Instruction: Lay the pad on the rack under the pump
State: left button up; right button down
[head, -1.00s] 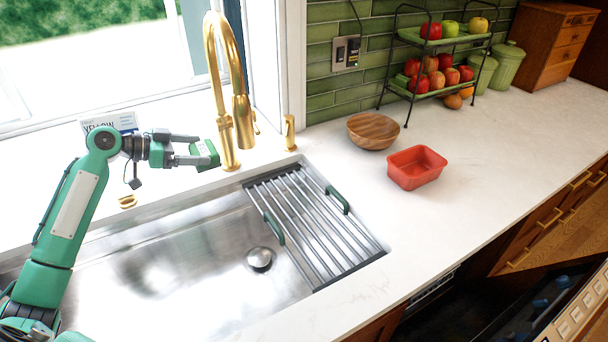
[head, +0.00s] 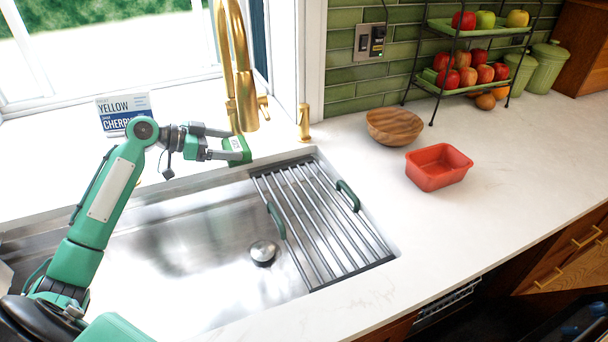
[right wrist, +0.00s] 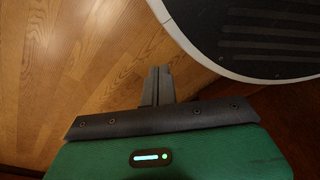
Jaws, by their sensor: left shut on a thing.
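My left gripper (head: 229,146) is shut on a small green pad (head: 238,150) with a pale label. It holds the pad up in front of the faucet's base, left of the rack. The metal bar rack (head: 327,228), with two dark green handles, lies across the right part of the sink and is bare. The gold pump (head: 304,124) stands on the counter just behind the rack's far end. My right gripper (right wrist: 157,86) shows in the right wrist view with its fingers together and nothing visible between them, above a wooden floor.
The gold faucet (head: 237,65) rises right behind the left gripper. A wooden bowl (head: 394,126) and a red tub (head: 438,167) stand right of the rack. A tiered fruit stand (head: 466,90) is farther back. The counter's right front is clear.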

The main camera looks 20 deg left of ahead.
pick_arm(q)
notch_tip(320, 180, down, 4)
jog(key=b, duration=0.2)
jog(key=shift+r+b, duration=0.2)
jog(key=shift+b, duration=0.15)
pick_arm(e)
jog(key=w+a+r, duration=0.1)
jog(key=w+r, duration=0.3)
pick_arm(q)
jog(key=shift+w+d, duration=0.15)
jog(key=shift+w, duration=0.05)
jog(key=shift+w+d+r+p+x, duration=0.15)
jog(key=shift+r+p+x, duration=0.45)
jog(key=shift+x, duration=2.35)
jog(key=shift+w+d+r+p+x, duration=0.15)
jog(key=shift+r+p+x, duration=0.45)
jog(key=shift+x, duration=2.35)
jog(key=shift+w+d+r+p+x, duration=0.2)
jog(key=shift+p+x, duration=0.7)
jog(key=shift+x, duration=2)
jog(key=shift+a, duration=0.15)
pick_arm(e)
jog(key=s+d+f, duration=0.3)
jog(key=s+f, duration=0.5)
